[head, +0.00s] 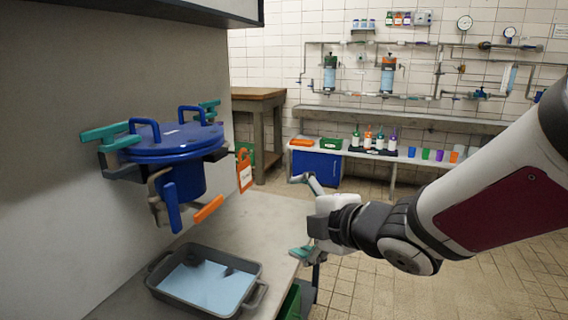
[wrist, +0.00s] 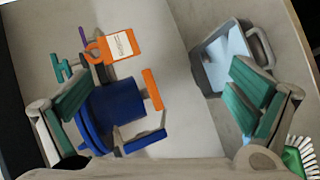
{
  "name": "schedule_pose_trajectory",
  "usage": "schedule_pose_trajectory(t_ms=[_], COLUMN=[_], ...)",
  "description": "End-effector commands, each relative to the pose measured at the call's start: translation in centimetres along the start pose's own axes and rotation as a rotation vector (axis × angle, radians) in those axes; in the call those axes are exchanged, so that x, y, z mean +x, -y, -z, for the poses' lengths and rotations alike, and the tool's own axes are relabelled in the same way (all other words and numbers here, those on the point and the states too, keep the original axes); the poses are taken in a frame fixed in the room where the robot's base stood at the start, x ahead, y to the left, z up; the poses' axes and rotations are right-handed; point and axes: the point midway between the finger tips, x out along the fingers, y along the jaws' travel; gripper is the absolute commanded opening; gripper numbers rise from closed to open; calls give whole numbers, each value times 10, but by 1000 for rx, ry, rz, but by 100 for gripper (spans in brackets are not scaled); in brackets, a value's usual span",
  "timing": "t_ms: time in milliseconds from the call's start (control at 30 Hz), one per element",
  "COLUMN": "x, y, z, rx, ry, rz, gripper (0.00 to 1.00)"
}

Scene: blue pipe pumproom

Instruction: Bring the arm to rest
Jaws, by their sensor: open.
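My arm reaches in from the right in the head view. My gripper (head: 305,217) is open, with one finger up and one down, and nothing shows between its fingers. In the wrist view my gripper (wrist: 158,100) also shows widely spread teal-padded fingers. It is in the air to the right of a wall-mounted blue lidded vessel (head: 174,145), apart from it in the head view. The blue vessel (wrist: 112,103) appears behind and beside the left finger in the wrist view.
An orange tag (head: 244,170) hangs beside the vessel, above an orange-handled valve (head: 208,209). A grey tray (head: 247,296) holding pale blue liquid stands on the bench (head: 270,215) below. Colored cups and bottles line a far shelf (head: 400,157). Tiled floor (head: 390,292) lies open under my arm.

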Motion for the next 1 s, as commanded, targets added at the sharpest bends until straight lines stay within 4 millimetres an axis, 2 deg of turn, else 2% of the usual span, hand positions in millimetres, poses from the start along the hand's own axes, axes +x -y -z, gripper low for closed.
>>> schedule_pose_trajectory(t_ms=[33, 100, 200, 300, 433, 567, 700, 1000], x=[-13, -31, -64, -102, -154, -206, -253, -317], y=[0, 5, 17, 33, 61, 92, 124, 163], z=[-19, -43, -71, -90, -99, -88, -61, 1], rx=[66, 176, 348, 536, 795, 1063, 1320, 1669], ry=[91, 215, 385, 543, 728, 889, 1026, 1198], rz=[24, 62, 108, 146, 193, 245, 313, 459], gripper=[100, 100, 100, 100, 100, 100, 100, 100])
